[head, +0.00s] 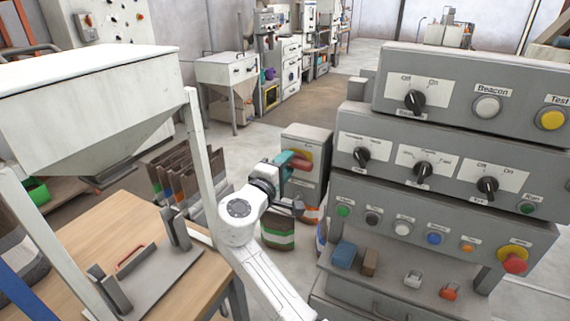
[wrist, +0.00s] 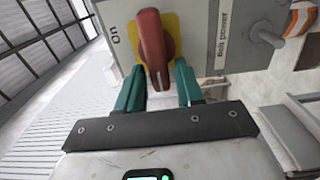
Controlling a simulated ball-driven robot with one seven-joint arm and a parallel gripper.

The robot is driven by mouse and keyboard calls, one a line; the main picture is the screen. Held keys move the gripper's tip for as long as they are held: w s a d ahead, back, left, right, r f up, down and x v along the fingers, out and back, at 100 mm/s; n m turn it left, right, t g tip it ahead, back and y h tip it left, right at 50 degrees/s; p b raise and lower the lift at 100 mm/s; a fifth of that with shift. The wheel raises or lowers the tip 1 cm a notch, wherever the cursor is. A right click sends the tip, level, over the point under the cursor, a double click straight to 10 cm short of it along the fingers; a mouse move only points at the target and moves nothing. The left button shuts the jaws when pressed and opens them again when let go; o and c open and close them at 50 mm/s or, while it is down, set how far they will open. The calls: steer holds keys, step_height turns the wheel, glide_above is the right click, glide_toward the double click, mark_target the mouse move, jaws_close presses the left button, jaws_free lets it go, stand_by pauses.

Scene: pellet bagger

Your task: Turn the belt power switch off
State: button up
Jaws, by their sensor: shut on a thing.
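The belt power switch is a red rotary handle (wrist: 152,45) on a yellow plate (wrist: 174,28), on a grey box (head: 318,147). In the wrist view an "On" label is left of the handle and a "Belt power" label is right of it. The handle runs nearly up and down in that view, slightly tilted; an "Off" label is not visible. My gripper (head: 287,163) reaches the box front in the head view. Its teal fingers (wrist: 158,82) are on either side of the handle's near end, shut on it. They partly cover the switch in the head view.
A grey control console (head: 455,155) with several knobs and buttons stands at the right, close to the box. A hopper (head: 95,100) and wooden table (head: 75,220) are at the left. Bags (head: 278,235) stand below my gripper. Open floor (head: 330,90) lies behind.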

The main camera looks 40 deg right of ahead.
steer(key=shift+d+f, duration=0.1)
steer(key=shift+f, duration=0.1)
steer(key=o, duration=0.8)
steer(key=shift+r, duration=0.1)
steer(key=shift+c, duration=0.2)
steer(key=b+v, duration=0.2)
steer(key=v, duration=0.9)
